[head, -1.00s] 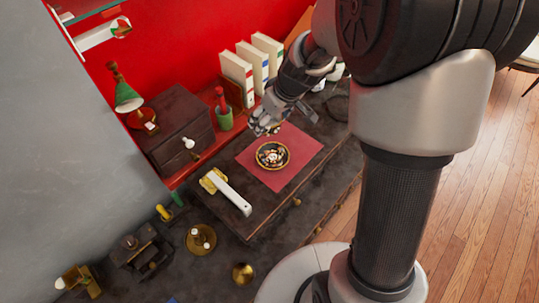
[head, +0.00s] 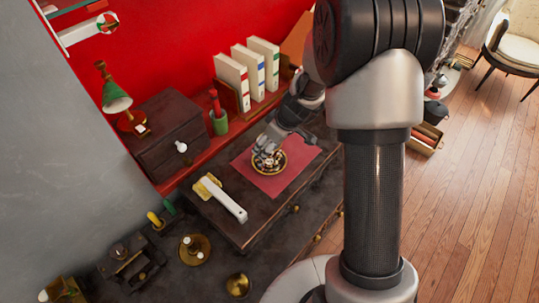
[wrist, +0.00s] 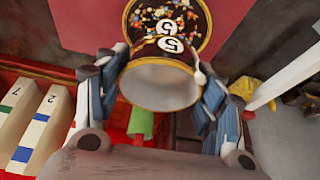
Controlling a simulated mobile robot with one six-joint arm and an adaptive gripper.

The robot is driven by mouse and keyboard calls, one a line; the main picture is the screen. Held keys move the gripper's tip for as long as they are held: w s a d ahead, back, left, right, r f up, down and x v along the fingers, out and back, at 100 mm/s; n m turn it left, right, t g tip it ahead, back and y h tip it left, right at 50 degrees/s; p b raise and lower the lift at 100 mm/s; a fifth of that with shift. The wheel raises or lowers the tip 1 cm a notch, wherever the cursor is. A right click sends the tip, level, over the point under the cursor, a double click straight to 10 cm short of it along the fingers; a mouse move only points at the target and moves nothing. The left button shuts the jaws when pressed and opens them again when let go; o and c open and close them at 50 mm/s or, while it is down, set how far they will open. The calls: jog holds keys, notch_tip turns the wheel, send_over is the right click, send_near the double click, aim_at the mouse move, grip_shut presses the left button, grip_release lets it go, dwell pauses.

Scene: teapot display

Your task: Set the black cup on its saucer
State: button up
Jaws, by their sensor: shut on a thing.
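The black cup (wrist: 160,84) with a gold rim, pale inside and a white 5 disc is between the fingers of my gripper (wrist: 158,72) in the wrist view. Its mouth faces the wrist camera. The dark saucer (wrist: 191,20) has a speckled colourful pattern, a gold edge and its own 5 disc, and lies just beyond the cup. In the head view my gripper (head: 268,150) is over the saucer (head: 284,164), which is partly hidden by the fingers. I cannot tell whether cup and saucer touch.
The saucer lies on a red mat (head: 295,172) on a dark raised board. A white-handled tool (head: 223,200) lies left of the mat. Binders (head: 247,72), a green pot (head: 219,124) and a small drawer box (head: 170,133) stand behind. The mat's right side is clear.

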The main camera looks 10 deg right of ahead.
jog(key=shift+f+b, duration=0.9)
jog(key=shift+f, duration=1.25)
jog(key=shift+f, duration=0.15)
jog(key=o, duration=1.1)
jog(key=shift+o, duration=0.2)
